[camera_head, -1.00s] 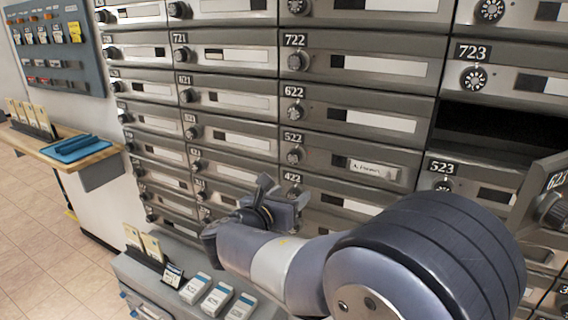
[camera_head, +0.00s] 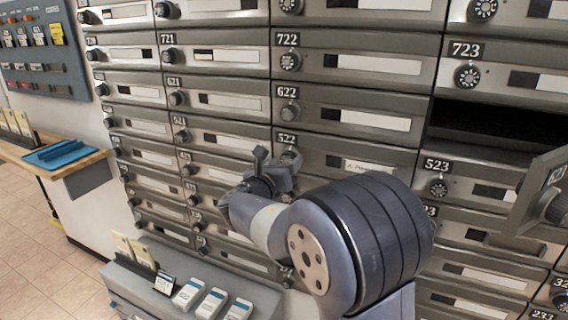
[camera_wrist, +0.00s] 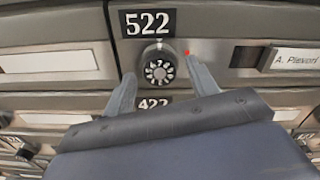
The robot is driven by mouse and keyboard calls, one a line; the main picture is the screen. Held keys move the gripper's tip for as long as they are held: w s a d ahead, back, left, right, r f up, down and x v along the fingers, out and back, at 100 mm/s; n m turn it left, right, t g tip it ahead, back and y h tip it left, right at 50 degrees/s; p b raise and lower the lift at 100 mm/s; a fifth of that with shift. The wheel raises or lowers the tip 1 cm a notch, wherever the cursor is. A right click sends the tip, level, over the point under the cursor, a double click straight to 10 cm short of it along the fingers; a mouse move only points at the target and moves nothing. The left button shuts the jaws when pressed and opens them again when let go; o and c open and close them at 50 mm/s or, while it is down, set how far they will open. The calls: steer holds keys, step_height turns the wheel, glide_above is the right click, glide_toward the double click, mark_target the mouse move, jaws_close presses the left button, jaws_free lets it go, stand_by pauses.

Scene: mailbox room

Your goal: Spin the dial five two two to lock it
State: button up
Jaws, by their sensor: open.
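The dial of box 522 (camera_wrist: 159,70) is a round black knob with a white scalloped face, right under the 522 number plate (camera_wrist: 149,23) in the wrist view. A small red light (camera_wrist: 187,52) shows to the right of the dial. My gripper (camera_wrist: 158,82) is open, its two fingers standing left and right of the dial, apart from it as far as I can see. In the head view my gripper (camera_head: 275,165) is in front of the 522 box, and the dial is partly hidden behind it. The name slot (camera_head: 368,165) is on that box's door.
Door 623 (camera_head: 545,200) stands open at the right, beside its dark empty compartment (camera_head: 495,130). A wooden shelf (camera_head: 70,165) with a blue tray is at the left. A grey ledge (camera_head: 150,285) with cards and boxes lies below my arm.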

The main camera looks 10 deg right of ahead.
steer(key=shift+w, duration=0.1)
steer(key=shift+c, duration=0.5)
steer(key=c, duration=0.9)
steer(key=shift+f+m+b, duration=0.1)
steer(key=shift+m+b, duration=0.2)
steer(key=shift+b, duration=0.1)
